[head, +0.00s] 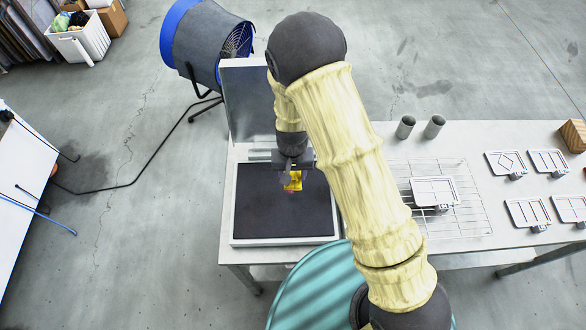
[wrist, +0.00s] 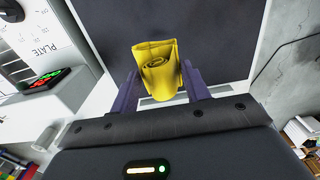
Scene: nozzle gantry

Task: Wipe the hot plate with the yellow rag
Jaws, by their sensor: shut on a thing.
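The hot plate (head: 262,215) is a dark square surface with a light frame on the table's left end. The yellow rag (head: 294,181) is folded and sits between the fingers of my gripper (head: 291,170), over the upper right part of the plate. In the wrist view the rag (wrist: 157,72) shows as a folded roll between the two purple fingers of my gripper (wrist: 168,88), with the dark plate (wrist: 210,40) behind it. My gripper is shut on the rag. I cannot tell whether the rag touches the plate.
A grey upright panel (head: 247,100) stands behind the plate. To the right are a wire rack (head: 473,215) with a framed tray (head: 434,191), several more trays and two grey cups (head: 405,127). A blue-rimmed fan (head: 205,45) and a teal round object (head: 315,290) stand near the table.

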